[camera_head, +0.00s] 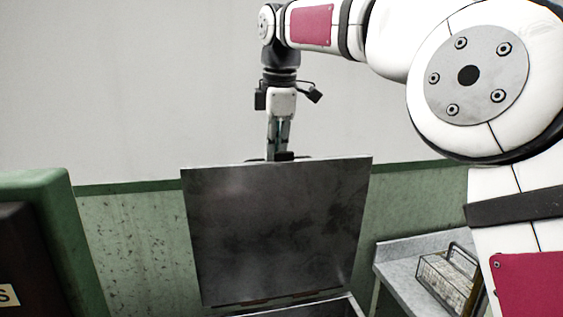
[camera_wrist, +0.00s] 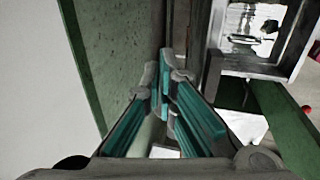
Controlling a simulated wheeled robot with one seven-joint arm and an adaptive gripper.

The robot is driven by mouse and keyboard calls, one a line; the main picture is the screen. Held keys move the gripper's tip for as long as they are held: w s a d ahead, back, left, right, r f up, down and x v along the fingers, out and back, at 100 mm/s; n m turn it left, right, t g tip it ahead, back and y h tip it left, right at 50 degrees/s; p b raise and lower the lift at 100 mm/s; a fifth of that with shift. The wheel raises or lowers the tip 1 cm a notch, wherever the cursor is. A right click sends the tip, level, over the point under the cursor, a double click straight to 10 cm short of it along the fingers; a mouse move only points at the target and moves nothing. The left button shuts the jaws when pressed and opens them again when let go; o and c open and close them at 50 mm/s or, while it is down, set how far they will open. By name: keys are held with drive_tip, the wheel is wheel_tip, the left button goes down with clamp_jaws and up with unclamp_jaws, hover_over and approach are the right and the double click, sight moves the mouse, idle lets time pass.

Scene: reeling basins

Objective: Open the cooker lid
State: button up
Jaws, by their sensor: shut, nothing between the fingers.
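The cooker lid (camera_head: 280,230) is a dark grey metal panel. It stands raised, nearly upright, in the middle of the head view, with its hinged lower edge at the rim of the cooker (camera_head: 335,306). My gripper (camera_head: 283,154) points down at the middle of the lid's top edge, its tips partly hidden there. In the wrist view my gripper (camera_wrist: 160,78) has its teal-padded fingers together with nothing held. I cannot tell whether the fingers touch the lid. An open metal basin (camera_wrist: 258,28) with a bright interior shows at the upper right of the wrist view.
A green cabinet (camera_head: 45,215) stands at the left. A grey side table (camera_head: 405,255) with a wire basket (camera_head: 447,280) stands at the right, near my arm. A wall, green below and pale above, runs behind the lid.

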sight(277, 162)
drive_tip(key=o, duration=0.5)
drive_tip(key=f, duration=0.2)
drive_tip(key=shift+s+d+f+g, duration=0.2)
drive_tip(key=shift+s+f+g, duration=0.1)
drive_tip(key=shift+s+f, duration=0.1)
drive_tip(key=shift+w, duration=0.1)
drive_tip(key=shift+w+f, duration=0.1)
drive_tip(key=shift+a, duration=0.1)
drive_tip(key=shift+r, duration=0.2)
